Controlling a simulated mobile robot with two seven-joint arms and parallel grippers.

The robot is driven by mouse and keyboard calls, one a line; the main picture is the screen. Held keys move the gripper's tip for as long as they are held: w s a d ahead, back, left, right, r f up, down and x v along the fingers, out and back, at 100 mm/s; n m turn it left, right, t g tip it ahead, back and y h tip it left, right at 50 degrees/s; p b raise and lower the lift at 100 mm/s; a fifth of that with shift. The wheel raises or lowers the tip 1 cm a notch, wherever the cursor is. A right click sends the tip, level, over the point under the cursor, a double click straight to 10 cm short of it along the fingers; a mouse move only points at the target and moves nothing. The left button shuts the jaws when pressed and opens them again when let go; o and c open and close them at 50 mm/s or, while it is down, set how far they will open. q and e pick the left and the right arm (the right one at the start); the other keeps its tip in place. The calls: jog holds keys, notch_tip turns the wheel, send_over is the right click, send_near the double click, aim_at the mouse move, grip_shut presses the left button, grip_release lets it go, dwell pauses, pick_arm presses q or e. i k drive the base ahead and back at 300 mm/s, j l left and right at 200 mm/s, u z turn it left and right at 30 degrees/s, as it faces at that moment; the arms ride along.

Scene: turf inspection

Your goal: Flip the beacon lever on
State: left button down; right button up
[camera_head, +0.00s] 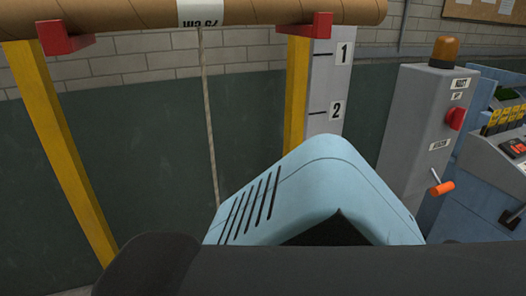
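A grey control post (412,125) stands right of centre in the head view. An amber beacon dome (445,49) sits on its top and does not look brightly lit. The lever has an orange grip (442,188) on a short thin metal arm, low on the post's right face. The grip sticks out from the face and lies close to level. A small label, too small to read surely, is above it. A red knob (455,118) is higher on the same face. Neither of my grippers shows, and nothing is seen touching the lever.
A blue console (498,155) with yellow and red controls stands close to the post's right. A cardboard tube (120,14) rests on red brackets of yellow posts (62,150) at left; a cord hangs from it. Close light-blue and black shapes block the lower middle.

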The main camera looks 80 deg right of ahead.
aim_at(444, 187)
jog(key=z, duration=3.95)
